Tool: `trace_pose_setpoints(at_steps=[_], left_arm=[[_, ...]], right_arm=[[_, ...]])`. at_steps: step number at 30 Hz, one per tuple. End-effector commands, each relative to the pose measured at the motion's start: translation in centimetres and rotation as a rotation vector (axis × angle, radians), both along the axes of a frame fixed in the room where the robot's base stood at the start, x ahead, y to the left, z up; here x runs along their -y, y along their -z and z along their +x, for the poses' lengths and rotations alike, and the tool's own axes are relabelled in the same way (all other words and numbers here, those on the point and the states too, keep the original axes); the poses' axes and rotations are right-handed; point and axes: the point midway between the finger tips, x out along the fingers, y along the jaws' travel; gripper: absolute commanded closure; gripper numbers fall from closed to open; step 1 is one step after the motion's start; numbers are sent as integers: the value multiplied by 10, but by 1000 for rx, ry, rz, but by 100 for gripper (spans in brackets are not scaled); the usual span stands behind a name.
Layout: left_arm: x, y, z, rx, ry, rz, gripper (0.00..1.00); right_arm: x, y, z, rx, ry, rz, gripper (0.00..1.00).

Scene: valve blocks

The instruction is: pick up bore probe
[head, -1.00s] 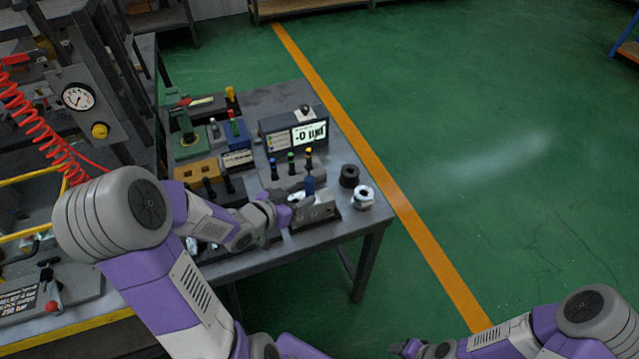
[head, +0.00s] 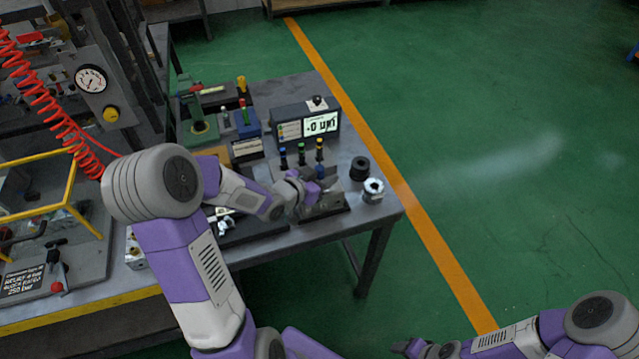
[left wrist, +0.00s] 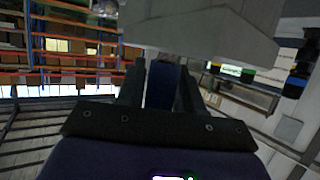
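A blue-handled probe (head: 320,171) stands at a grey metal block (head: 328,200) near the table's front right corner. I take it for the bore probe; its lower part is hidden. My left gripper (head: 314,186) is at this handle, just above the block. In the left wrist view, a blue upright piece (left wrist: 160,85) stands between the two dark fingers of my left gripper (left wrist: 160,80) and fills most of the gap. Whether both fingers press on it cannot be told. My right gripper (head: 408,347) is low at the bottom edge, far from the table; its fingers are unclear.
Probes with blue, green and yellow tops (head: 301,154) stand behind the block. A digital display (head: 305,123) is behind them. A black ring (head: 359,168) and a silver nut (head: 373,189) sit to the right. Green floor (head: 500,170) is open beyond the table.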

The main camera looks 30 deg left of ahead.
Motion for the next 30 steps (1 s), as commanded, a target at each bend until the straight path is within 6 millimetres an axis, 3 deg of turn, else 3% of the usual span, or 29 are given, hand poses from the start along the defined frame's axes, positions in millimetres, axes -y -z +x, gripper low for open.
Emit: trace_pose_setpoints(at_steps=[1,6,16,30], left_arm=[[0,0,0,0,0,0,72],[0,0,0,0,0,0,98],[0,-5,0,2,0,1,100],[0,-90,0,4,0,1,100]], right_arm=[[0,0,0,0,0,0,43],[0,0,0,0,0,0,43],[0,-2,0,0,0,0,43],[0,-40,0,0,0,0,43]])
